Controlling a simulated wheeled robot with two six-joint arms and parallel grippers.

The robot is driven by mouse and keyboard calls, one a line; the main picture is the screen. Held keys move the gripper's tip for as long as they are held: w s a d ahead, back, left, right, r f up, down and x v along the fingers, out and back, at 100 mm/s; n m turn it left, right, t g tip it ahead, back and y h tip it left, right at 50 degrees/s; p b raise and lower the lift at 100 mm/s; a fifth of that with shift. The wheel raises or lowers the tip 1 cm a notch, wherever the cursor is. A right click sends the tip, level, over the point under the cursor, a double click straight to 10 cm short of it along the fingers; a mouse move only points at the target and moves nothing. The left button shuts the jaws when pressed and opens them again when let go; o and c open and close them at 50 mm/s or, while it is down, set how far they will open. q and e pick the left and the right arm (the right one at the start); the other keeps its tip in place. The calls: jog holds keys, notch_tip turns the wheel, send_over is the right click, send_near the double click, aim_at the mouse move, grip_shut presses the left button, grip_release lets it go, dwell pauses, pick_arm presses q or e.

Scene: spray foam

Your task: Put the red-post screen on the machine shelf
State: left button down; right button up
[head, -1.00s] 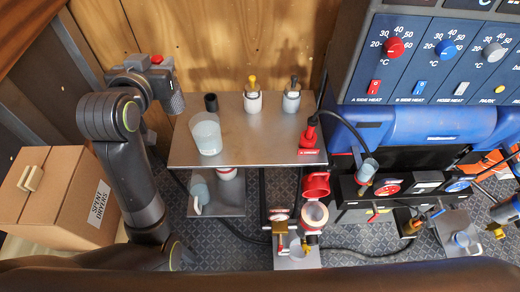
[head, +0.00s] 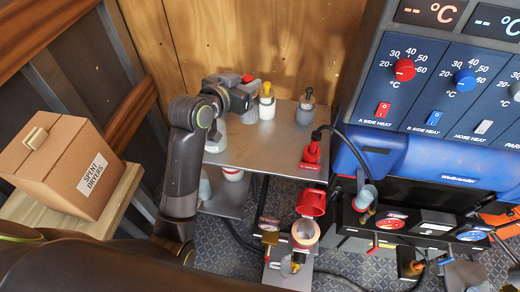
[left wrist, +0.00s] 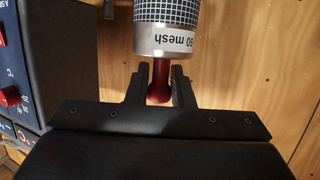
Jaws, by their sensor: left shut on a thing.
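My left gripper (head: 247,80) is shut on the red post (left wrist: 158,84) of a grey mesh screen (head: 249,114). In the left wrist view the screen (left wrist: 185,22) carries a "60 mesh" label. In the head view the screen hangs post-up under the gripper, at the back left of the grey metal shelf (head: 260,148). I cannot tell whether its base touches the shelf. My right gripper is not in view.
A yellow-post white screen (head: 267,105) stands just right of the held screen, with a dark-post grey one (head: 305,111) farther right. A translucent cup (head: 215,142) is partly hidden by my arm. A red-handled part (head: 311,150) is at the shelf's right. The shelf's middle is clear.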

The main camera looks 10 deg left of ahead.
aim_at(257, 116)
pick_arm(q)
jog(key=shift+m+h, duration=0.5)
jog(key=shift+h, duration=0.1)
jog(key=f, duration=0.2)
jog(key=w+d+f, duration=0.1)
jog(key=f, duration=0.3)
jog(key=shift+w+d+f, duration=0.2)
jog(key=shift+w+d, duration=0.15)
jog(key=shift+g, duration=0.3)
notch_tip(257, 116, down, 6)
jog(key=shift+f, duration=0.2)
notch_tip(257, 116, down, 4)
jog(key=shift+f, duration=0.1)
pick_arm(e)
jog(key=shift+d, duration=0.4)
pick_arm(q)
jog(key=shift+f, duration=0.15)
jog(key=c, duration=1.3)
grip_release()
jog(key=shift+o, duration=0.2)
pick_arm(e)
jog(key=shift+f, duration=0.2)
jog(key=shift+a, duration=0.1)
